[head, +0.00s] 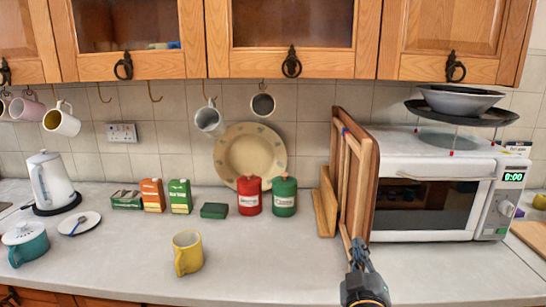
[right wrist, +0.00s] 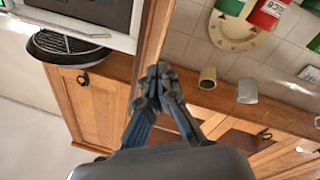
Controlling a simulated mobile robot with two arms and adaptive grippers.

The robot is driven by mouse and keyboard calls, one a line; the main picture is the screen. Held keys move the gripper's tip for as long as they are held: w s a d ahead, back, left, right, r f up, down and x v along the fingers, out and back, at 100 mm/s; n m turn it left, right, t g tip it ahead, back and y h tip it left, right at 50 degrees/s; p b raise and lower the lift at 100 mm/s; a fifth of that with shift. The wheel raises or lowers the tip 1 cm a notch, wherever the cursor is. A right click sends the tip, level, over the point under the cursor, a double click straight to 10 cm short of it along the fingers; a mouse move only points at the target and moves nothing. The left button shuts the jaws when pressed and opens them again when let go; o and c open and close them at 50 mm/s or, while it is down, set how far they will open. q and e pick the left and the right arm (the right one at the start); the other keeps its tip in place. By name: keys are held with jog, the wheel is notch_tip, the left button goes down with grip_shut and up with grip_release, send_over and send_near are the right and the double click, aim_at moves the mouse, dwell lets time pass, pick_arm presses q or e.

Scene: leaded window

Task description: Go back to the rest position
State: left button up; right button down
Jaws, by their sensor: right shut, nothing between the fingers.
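My right gripper (head: 358,250) is at the lower right of the head view, low in front of an upright wooden framed panel (head: 369,190). Its fingers are together with nothing between them. In the right wrist view the shut fingertips (right wrist: 158,72) overlap the lower end of the wooden panel (right wrist: 155,35); I cannot tell whether they touch it. My left gripper is not in view.
A white microwave (head: 428,160) stands right of the panel. The yellow mug (head: 187,254), red canister (head: 249,195), green canister (head: 285,196) and teal pot (head: 25,246) stand left on the worktop (head: 125,265). Cupboards (head: 290,40) hang above. The worktop's front middle is clear.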

jog(key=s+d+f+m+g+y, duration=0.15)
jog(key=s+f+g, duration=0.25)
jog(key=s+f, duration=0.45)
jog(key=s+d+f+m+g, duration=0.1)
jog(key=s+d+f+g, duration=0.35)
jog(key=f, duration=0.75)
jog(key=s+a+f+g+y, duration=0.1)
jog(key=s+a+f+g, duration=0.2)
jog(key=s, duration=0.7)
jog(key=s+a+f+g+y, duration=0.1)
jog(key=s+f+g, duration=0.35)
jog(key=s, duration=0.45)
notch_tip(320, 180, down, 28)
jog(key=s+r, duration=0.1)
jog(key=s, duration=0.1)
jog(key=s+d+f+g, duration=0.2)
jog(key=s+d+f, duration=0.1)
jog(key=s+f, duration=1.3)
jog(key=shift+s+d, duration=0.2)
jog(key=shift+s, duration=0.05)
